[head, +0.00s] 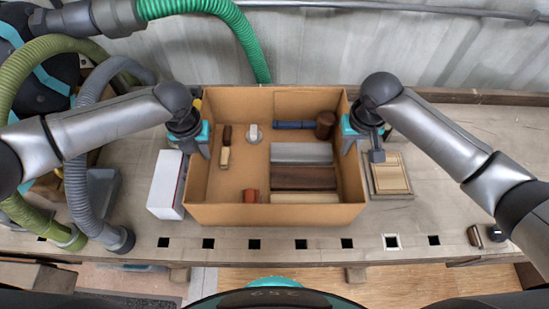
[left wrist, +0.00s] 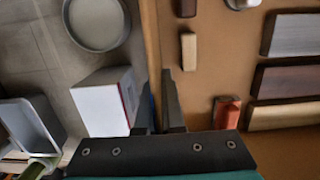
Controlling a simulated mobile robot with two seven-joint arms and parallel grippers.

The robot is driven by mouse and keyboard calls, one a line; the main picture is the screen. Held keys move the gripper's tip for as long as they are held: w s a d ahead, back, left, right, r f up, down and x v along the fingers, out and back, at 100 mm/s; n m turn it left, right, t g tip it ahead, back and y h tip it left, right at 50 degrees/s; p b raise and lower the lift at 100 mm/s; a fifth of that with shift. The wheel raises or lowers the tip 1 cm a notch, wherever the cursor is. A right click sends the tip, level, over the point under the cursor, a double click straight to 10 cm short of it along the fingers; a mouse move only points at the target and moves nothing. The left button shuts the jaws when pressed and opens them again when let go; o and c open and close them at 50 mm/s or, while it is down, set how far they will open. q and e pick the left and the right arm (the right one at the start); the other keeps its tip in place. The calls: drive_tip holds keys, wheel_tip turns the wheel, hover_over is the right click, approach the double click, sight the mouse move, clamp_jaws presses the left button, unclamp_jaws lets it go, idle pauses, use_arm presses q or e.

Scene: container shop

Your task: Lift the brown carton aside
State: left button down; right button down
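The brown carton (head: 275,215) is open-topped and stands in the middle of the workbench. It holds several wooden and grey blocks, a blue piece, a dark cylinder and a small orange-red piece. My left gripper (head: 203,150) is at its left wall; in the left wrist view the two fingers (left wrist: 158,105) stand close on either side of the carton's wall (left wrist: 152,40), with almost no gap. My right gripper (head: 347,146) is at the top of the right wall; its fingertips are too small and partly hidden to show how tightly they close. Whether the carton's bottom touches the bench is hidden.
A white box (head: 165,184) stands close to the carton's left side. A framed tan panel (head: 390,174) lies close on the right. Grey and green hoses (head: 76,185) and a grey bin (head: 103,190) are at the left. The bench (head: 460,130) is mostly clear farther right.

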use_arm(q)
drive_tip(key=shift+w+r, duration=0.1)
drive_tip(key=shift+r, duration=0.1)
use_arm(e)
drive_tip(key=shift+w+r, duration=0.1)
drive_tip(key=shift+r, duration=0.05)
idle(0.6)
